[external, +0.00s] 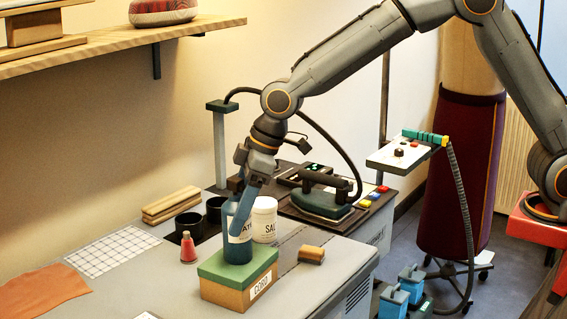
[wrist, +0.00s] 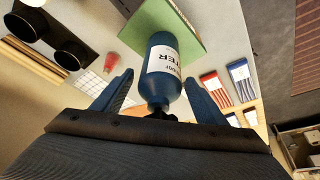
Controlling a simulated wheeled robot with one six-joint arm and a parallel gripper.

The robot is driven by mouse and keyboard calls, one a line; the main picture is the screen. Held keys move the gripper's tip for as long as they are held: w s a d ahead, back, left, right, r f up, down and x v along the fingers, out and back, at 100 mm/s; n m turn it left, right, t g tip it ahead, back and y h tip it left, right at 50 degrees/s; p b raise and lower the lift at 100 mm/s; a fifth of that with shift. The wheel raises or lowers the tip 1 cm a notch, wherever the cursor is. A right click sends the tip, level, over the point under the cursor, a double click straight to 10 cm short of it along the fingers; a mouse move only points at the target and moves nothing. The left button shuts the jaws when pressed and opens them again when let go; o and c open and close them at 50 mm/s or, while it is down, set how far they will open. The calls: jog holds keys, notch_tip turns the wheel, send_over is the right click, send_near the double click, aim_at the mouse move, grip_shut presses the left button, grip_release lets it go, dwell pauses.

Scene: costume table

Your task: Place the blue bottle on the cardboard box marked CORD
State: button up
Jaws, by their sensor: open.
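The blue bottle (external: 237,246) stands upright on the green lid of the cardboard box marked CORD (external: 222,293), on the grey table. Its white label partly shows. My gripper (external: 241,208) points down over the bottle from above. In the wrist view the open fingers (wrist: 159,78) stand one on each side of the bottle (wrist: 160,62), with gaps between them and its sides. The green lid (wrist: 190,20) shows beyond the bottle's base. One finger hides part of the bottle in the external view.
An iron (external: 322,197) rests further back right.

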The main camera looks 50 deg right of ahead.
jog(key=b+v, duration=0.2)
jog(key=v, duration=1)
jog(key=shift+b, duration=0.4)
jog(key=s+d+f+m+h, duration=0.1)
jog(key=s+d+f+m, duration=0.1)
jog(key=d+f, duration=0.5)
jog(key=s+d+f+m+h, duration=0.1)
jog(key=s+d+f+m, duration=0.15)
jog(key=d, duration=0.85)
jog(key=s+d+f+m+g, duration=0.1)
jog(key=s+d+f+m, duration=0.1)
jog(key=s+d+f, duration=0.3)
jog(key=s+d+f+m+h, duration=0.1)
jog(key=s+d+f, duration=0.4)
jog(key=s+d, duration=0.5)
jog(key=shift+s+d+f+m+g, duration=0.35)
jog(key=shift+s+d+m+g, duration=0.05)
jog(key=shift+d+m, duration=0.35)
